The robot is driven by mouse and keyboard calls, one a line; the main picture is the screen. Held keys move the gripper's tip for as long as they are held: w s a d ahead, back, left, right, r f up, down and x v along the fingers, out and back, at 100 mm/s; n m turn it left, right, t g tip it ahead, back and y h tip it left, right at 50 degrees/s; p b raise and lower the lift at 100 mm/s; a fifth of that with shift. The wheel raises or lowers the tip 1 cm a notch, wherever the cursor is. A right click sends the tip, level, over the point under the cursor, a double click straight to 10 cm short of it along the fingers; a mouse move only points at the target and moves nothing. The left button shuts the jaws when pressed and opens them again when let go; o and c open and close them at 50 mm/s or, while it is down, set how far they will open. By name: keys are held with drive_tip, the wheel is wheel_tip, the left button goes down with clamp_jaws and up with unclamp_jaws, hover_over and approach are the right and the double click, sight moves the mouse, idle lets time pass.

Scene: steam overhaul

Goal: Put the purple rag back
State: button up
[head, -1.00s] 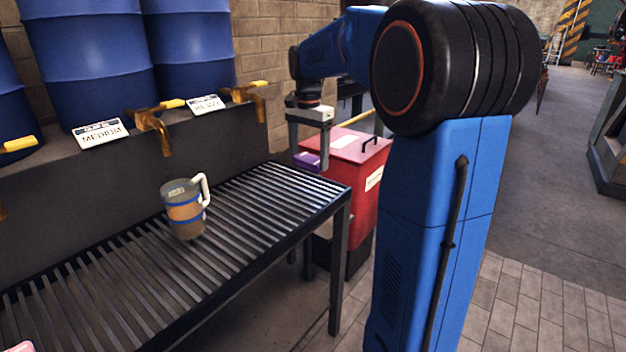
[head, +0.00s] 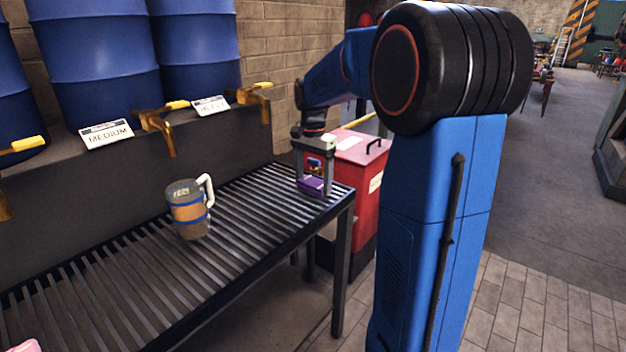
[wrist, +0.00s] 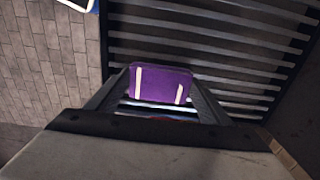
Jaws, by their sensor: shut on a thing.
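The purple rag (head: 311,185) is a small folded block at the far right end of the slatted rack (head: 240,205). My gripper (head: 314,188) is shut on it, with a finger at each side and pointing down. In the wrist view the purple rag (wrist: 160,84) sits between the fingertips, with two pale strips on its face and the dark slats beyond it. In the head view it is at or just above the slats; I cannot tell whether it touches them.
Blue drums (head: 90,60) with brass taps (head: 158,125) line the back. A red bin (head: 352,185) stands past the rack's right end. A pink thing (head: 24,344) shows at the lower left. The slats between are clear.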

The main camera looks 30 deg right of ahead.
sight(313, 182)
drive_tip(key=o, duration=1)
drive_tip(key=shift+f, duration=0.1)
wheel_tip(313, 182, up, 12)
drive_tip(key=s+a+f+n+t, duration=0.25)
drive_tip(key=s+a+n, duration=0.6)
drive_tip(key=s, duration=0.65)
drive_tip(key=s+a+f+n+t, duration=0.1)
drive_tip(key=s+a+f+n, duration=0.1)
drive_tip(key=s+f, duration=0.4)
drive_tip(key=s+a+f+n+t, duration=0.1)
drive_tip(key=s+a+f+n, duration=0.2)
drive_tip(key=s+f, duration=0.3)
drive_tip(key=s+a, duration=0.1)
drive_tip(key=s, duration=0.2)
drive_tip(key=shift+a+f, duration=0.3)
drive_tip(key=shift+f, duration=0.05)
drive_tip(key=shift+n, duration=0.25)
